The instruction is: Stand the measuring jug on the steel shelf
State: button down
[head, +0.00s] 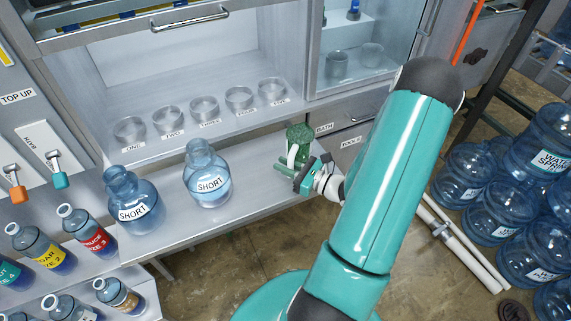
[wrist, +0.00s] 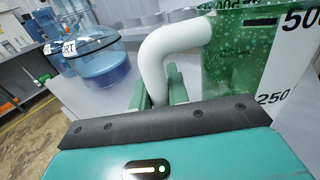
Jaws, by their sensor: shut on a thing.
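The measuring jug (head: 299,132) is green and see-through, with a white handle. It stands upright at the right end of the steel shelf (head: 255,188); whether its base touches the shelf is hidden. My gripper (head: 291,170) is shut on the handle from the front. In the wrist view my green fingers (wrist: 160,88) are on either side of the white handle (wrist: 163,50). The jug wall (wrist: 236,60) fills the right side there, with printed marks of 250 and 500.
Two blue bottles marked SHORT, one (head: 208,175) nearer the jug and one (head: 131,200) further left, stand on the shelf. Several glass dishes (head: 205,108) line the ledge behind. Smaller labelled bottles (head: 40,245) stand at left. Large water bottles (head: 490,215) are stacked at right.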

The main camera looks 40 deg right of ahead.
jog(key=c, duration=1.3)
grip_release()
jog(key=shift+d+f, duration=0.1)
jog(key=shift+c, duration=0.2)
jog(key=shift+s+d, duration=0.1)
jog(key=shift+s, duration=0.05)
jog(key=v, duration=1.2)
jog(key=w+a+r+n+g+y, duration=0.2)
jog(key=a+r+n+g, duration=0.3)
jog(key=a+n+g, duration=0.35)
jog(key=w+a+r+n+g+y, duration=0.2)
jog(key=a+r+n+g, duration=0.4)
jog(key=a+n, duration=0.4)
jog(key=s+a+r+n+t+h, duration=0.2)
jog(key=a+r+n+t+h, duration=0.1)
jog(key=a+r+n+h, duration=0.6)
notch_tip(320, 180, up, 5)
jog(key=a+n, duration=0.1)
jog(key=n, duration=0.3)
jog(key=shift+s+n+h, duration=0.25)
jog(key=shift+n+h, duration=0.1)
jog(key=shift+h, duration=0.05)
